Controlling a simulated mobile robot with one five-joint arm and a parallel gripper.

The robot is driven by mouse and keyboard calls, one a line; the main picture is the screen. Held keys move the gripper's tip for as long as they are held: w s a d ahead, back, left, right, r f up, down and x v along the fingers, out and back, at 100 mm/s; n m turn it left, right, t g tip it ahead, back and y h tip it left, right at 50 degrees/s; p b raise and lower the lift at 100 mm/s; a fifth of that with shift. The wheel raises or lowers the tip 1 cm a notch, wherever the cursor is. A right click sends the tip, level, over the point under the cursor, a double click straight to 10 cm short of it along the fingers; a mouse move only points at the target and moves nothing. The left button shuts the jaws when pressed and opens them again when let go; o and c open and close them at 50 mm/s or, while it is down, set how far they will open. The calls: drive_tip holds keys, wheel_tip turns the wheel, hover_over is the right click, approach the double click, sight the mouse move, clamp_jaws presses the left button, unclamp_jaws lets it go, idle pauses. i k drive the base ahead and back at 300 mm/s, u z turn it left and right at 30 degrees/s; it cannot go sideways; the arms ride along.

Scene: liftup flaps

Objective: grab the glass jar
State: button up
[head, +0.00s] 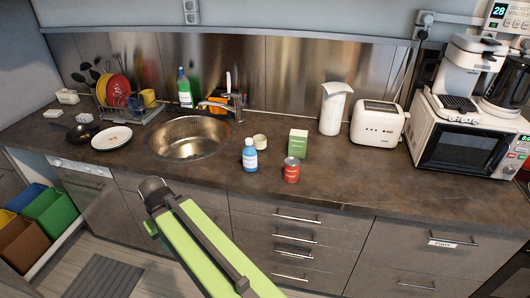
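A small pale jar with a light lid (260,141), which looks like the glass jar, stands upright on the dark countertop just right of the round sink. A blue bottle with a white cap (249,156) stands in front of it, close to its left side. My green arm with a dark rounded joint (152,188) reaches up from the bottom of the head view, in front of the lower cabinets. No gripper fingers show, so I cannot see whether they are open or shut.
A red can (291,170) and a green box (297,143) stand right of the jar. The sink (188,138) with its faucet (237,107) is to the left. A white pitcher (333,108), toaster (378,123) and microwave (462,146) stand farther right. The front right counter is clear.

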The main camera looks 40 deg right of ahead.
sight(260, 140)
drive_tip(key=z, duration=0.2)
drive_tip(key=i, duration=0.85)
drive_tip(key=u, duration=0.15)
